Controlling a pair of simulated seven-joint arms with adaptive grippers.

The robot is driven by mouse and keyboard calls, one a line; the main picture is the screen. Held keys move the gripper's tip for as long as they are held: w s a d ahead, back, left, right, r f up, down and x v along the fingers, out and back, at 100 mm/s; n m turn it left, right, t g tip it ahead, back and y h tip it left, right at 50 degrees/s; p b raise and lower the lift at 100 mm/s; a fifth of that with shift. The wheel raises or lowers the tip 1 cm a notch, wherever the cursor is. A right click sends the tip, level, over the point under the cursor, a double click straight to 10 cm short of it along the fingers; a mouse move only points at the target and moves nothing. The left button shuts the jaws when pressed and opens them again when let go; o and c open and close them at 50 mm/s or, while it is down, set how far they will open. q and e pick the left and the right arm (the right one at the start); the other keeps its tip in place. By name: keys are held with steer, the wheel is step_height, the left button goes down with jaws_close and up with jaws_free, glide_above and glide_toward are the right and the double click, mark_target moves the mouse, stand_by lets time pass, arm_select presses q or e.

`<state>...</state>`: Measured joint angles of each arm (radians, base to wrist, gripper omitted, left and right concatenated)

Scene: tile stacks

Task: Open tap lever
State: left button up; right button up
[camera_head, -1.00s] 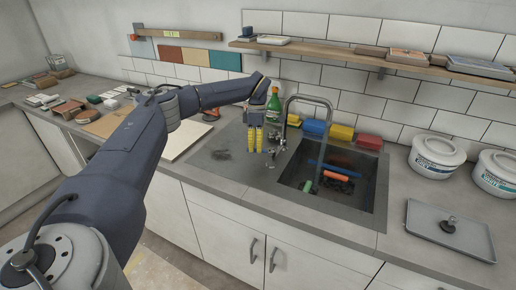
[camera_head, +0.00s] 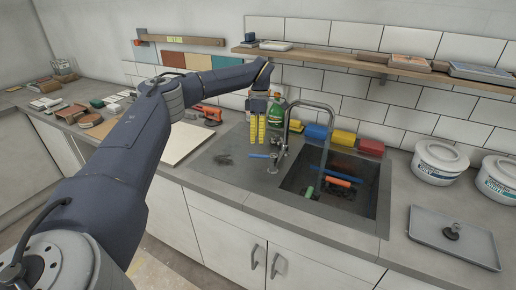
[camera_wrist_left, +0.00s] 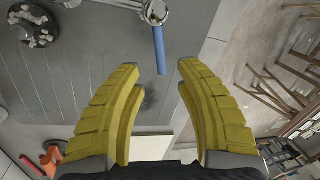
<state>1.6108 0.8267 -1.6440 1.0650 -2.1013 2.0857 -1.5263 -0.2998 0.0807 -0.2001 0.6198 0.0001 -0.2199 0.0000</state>
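The chrome tap (camera_head: 285,140) with a tall curved spout stands at the left edge of the sink (camera_head: 330,215). Its blue lever (camera_head: 262,156) points left from the tap body, over the grey counter. My left gripper (camera_head: 257,140) hangs fingers down, just above and left of the lever in the head view. In the left wrist view the lever (camera_wrist_left: 159,50) lies beyond the yellow fingertips, nearly in line with the gap between them. My left gripper (camera_wrist_left: 154,68) is open and empty, apart from the lever. My right gripper is not in view.
A green bottle (camera_head: 274,115) stands behind my left gripper. Yellow (camera_head: 343,138) and red (camera_head: 370,147) blocks stand behind the sink. White buckets (camera_head: 438,160) and a grey tray (camera_head: 454,238) are at the right. The counter left of the tap is mostly clear.

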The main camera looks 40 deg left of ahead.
arm_select(q)
steer(key=shift+w+a+r, duration=0.15)
steer(key=shift+w+r, duration=0.05)
steer(key=shift+r, duration=1.1)
steer(key=shift+w+a+r, duration=0.1)
steer(key=shift+w+r, duration=0.1)
steer(key=shift+r, duration=1.05)
